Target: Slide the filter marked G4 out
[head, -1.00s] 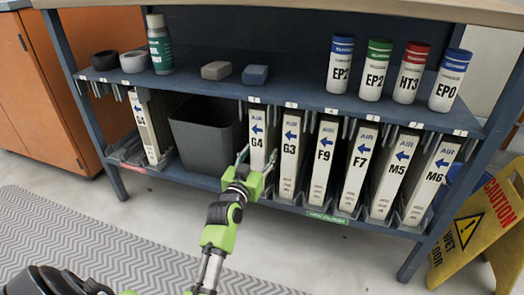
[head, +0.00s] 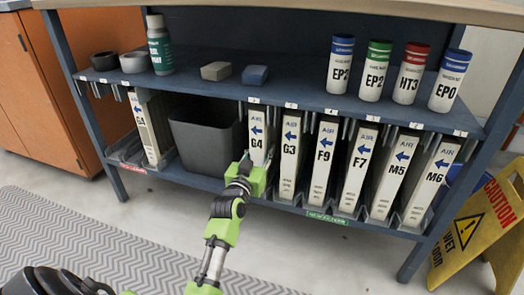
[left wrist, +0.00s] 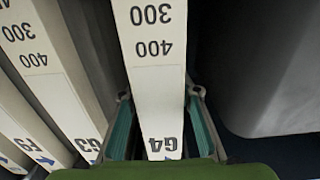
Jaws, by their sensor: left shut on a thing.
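The white filter marked G4 (head: 257,125) stands upright in the lower rack, just right of the dark bin. My left gripper (head: 250,160) is at its front face, low down. In the left wrist view the same filter (left wrist: 155,75) appears upside down, with the gripper's teal-padded fingers (left wrist: 160,112) on both sides, shut on it. A second filter marked G4 (head: 147,125) stands left of the bin. My right gripper is not in view.
The dark bin (head: 205,140) stands left of the held filter, and the G3 filter (head: 290,150) is close on its right. More filters fill the right of the rack. A yellow wet-floor sign (head: 470,225) stands at the right. Floor in front is free.

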